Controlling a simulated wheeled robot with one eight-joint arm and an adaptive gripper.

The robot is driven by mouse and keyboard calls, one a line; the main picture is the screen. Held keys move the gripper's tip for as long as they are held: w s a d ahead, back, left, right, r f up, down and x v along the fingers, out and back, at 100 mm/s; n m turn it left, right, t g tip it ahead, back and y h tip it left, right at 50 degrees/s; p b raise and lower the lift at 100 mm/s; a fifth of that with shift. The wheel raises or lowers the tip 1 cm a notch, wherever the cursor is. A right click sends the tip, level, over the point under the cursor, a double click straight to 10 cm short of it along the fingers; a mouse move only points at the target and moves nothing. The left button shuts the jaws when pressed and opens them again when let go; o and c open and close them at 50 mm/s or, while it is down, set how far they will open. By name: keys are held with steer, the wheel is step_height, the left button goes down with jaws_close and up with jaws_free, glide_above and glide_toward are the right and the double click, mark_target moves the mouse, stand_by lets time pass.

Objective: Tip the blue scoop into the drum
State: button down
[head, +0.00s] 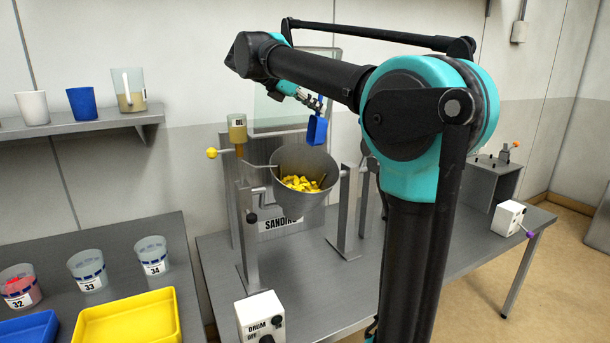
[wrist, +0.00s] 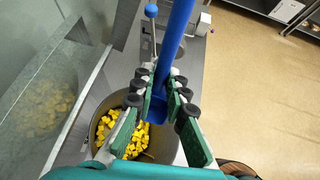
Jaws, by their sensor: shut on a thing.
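The blue scoop (head: 317,129) is in my gripper (head: 318,104), which is shut on it. The grey metal drum (head: 312,197) is open at the top and holds several yellow pieces. The scoop hangs above the drum's rear right rim, apart from it. I cannot see what is inside the scoop.
A clear hood (head: 290,105) stands behind the drum. An oil cup (head: 237,128) and a yellow-knobbed lever are at its left. A drum switch box (head: 260,318) is in front. Cups (head: 89,271) and a yellow tray (head: 127,320) are on the left table.

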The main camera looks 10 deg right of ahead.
steer(key=d, duration=0.1)
steer(key=d+y, duration=0.1)
steer(key=d+b, duration=0.1)
steer(key=shift+w+d+f+g+y, duration=0.15)
steer(key=shift+w+d+g+y, duration=0.05)
steer(key=shift+w+g+y, duration=0.15)
steer(key=w+d+f+g+y+b, duration=0.1)
steer(key=d+f+y+b, duration=0.2)
steer(key=d+y, duration=0.4)
steer(key=w+d+f+m+g+y+b, duration=0.1)
steer(key=w+d+f+g+y+b, duration=0.1)
steer(key=d+y, duration=0.4)
steer(key=shift+w+d+f+m+y+b, duration=0.3)
steer(key=shift+d+f+y+b, duration=0.1)
steer(key=shift+d+b, duration=0.2)
stand_by(0.6)
